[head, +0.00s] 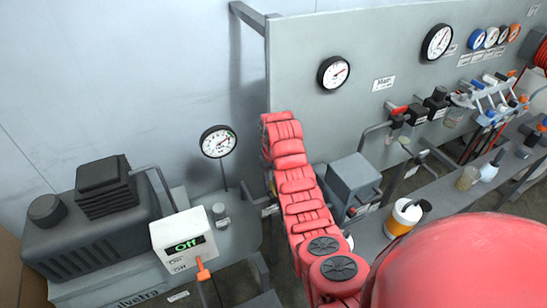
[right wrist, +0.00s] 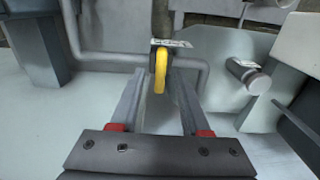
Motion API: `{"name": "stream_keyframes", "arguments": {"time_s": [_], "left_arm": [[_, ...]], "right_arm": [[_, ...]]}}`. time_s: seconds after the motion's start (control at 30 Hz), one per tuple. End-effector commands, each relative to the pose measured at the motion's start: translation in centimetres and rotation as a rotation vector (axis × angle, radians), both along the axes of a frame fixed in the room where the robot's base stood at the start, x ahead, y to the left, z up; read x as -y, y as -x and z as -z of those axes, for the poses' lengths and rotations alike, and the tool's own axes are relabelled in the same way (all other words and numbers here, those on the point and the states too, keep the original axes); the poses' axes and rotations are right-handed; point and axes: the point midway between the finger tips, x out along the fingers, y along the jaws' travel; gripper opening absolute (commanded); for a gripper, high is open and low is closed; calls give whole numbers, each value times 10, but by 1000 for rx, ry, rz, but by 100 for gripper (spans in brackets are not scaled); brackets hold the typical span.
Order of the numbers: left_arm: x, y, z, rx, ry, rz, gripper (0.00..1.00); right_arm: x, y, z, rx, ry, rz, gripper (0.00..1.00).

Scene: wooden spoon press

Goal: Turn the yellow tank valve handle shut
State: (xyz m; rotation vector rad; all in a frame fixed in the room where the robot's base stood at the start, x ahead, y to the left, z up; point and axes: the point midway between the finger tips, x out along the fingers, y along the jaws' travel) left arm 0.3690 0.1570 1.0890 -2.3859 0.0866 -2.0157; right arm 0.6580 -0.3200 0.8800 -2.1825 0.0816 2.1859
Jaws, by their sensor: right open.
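The yellow valve handle (right wrist: 160,70) shows in the right wrist view as a narrow upright bar below a dark mount with a white tag, beside a grey pipe. My right gripper (right wrist: 160,88) is open, with one finger on each side of the handle. The fingers look apart from it, though exact contact and depth cannot be told. In the head view my red right arm crosses the middle, and neither the yellow handle nor the right fingertips can be made out. My left gripper is not in view.
A grey pipe (right wrist: 110,58) runs behind the handle. A small metal cylinder (right wrist: 250,78) stands to the right. In the head view, a pump (head: 100,215), a white box reading "Off" (head: 184,243) and a gauge (head: 218,142) are left of my arm; a grey box (head: 352,180) is right.

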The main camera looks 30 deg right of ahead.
Motion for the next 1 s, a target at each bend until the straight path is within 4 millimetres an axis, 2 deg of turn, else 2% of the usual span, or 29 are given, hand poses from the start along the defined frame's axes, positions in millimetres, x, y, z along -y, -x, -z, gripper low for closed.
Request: {"name": "stream_keyframes", "arguments": {"time_s": [0.03, 0.3, 0.47, 0.73, 1.0], "left_arm": [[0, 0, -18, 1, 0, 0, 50], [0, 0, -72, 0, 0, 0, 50], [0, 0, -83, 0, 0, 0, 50], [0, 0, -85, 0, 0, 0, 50], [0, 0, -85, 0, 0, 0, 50]], "right_arm": [[-1, 0, -19, 1, 0, -2, 46], [-3, -1, -84, 2, 1, -5, 46], [-2, -1, -111, 1, -1, -1, 46], [-2, -2, -146, 3, -1, -2, 46], [-1, -1, -158, 1, -1, -2, 46]]}}
